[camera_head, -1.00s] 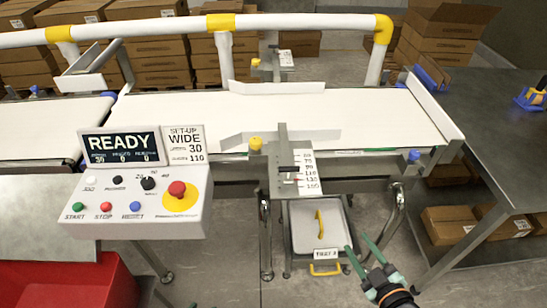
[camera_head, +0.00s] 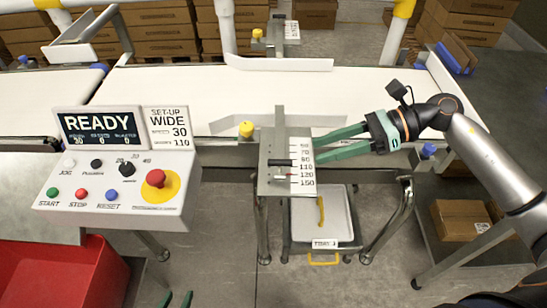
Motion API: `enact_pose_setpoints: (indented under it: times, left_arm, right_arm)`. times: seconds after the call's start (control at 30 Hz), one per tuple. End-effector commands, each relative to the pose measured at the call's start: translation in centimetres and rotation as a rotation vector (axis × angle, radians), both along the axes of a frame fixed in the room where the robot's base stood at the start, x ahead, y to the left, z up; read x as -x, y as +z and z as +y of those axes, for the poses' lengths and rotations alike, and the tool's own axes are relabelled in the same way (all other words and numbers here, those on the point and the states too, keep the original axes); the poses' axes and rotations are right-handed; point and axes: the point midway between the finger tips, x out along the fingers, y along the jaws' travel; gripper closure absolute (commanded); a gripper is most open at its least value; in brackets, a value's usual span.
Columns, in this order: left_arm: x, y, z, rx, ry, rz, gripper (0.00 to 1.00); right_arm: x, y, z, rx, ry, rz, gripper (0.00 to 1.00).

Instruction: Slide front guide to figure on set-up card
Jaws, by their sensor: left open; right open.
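The front guide (camera_head: 232,124) is a pale rail along the near side of the white belt. Its grey bracket (camera_head: 279,130) carries a white number scale (camera_head: 302,172), a black handle-like bar (camera_head: 281,162) and a small red mark below it. The bar lies near the 110 figure; the exact reading is too small to tell. A yellow knob (camera_head: 246,129) is left of the bracket. The set-up card (camera_head: 168,128) reads WIDE, 30 and 110. My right gripper (camera_head: 317,146) is open, fingertips at the scale's right edge.
The control panel (camera_head: 120,190) with a READY display and red stop button stands left of the bracket. The rear guide (camera_head: 278,64) and its scale are across the belt.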

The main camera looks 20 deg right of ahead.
Motion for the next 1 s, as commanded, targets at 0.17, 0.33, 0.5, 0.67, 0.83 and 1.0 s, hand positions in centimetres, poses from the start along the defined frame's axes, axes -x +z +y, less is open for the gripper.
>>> enact_pose_setpoints:
  times: [0.17, 0.33, 0.5, 0.67, 0.83, 1.0]
  left_arm:
    - [0.0, 1.2, 0.0, 0.000, 0.000, 0.000, 0.50]
    - [0.0, 2.0, 0.0, 0.000, 0.000, 0.000, 0.50]
    - [0.0, 2.4, 0.0, -0.001, 0.001, 0.000, 0.50]
    - [0.0, 2.6, 0.0, -0.001, 0.001, 0.000, 0.50]
    - [0.0, 2.5, 0.0, -0.001, 0.001, 0.000, 0.50]
    - [0.0, 2.5, 0.0, -0.001, 0.001, 0.001, 0.50]
  right_arm:
    - [-0.6, -0.9, 3.6, -0.008, 0.004, 0.001, 0.52]
    - [-1.3, -2.3, 6.6, -0.009, 0.000, 0.002, 0.52]
    - [-1.8, -3.3, 8.8, -0.007, -0.001, 0.003, 0.52]
    - [-1.9, -3.8, 9.6, -0.006, -0.002, 0.004, 0.52]
    - [-2.0, -3.9, 9.8, -0.005, -0.002, 0.003, 0.52]
    - [-2.0, -3.9, 9.8, -0.005, -0.002, 0.003, 0.57]
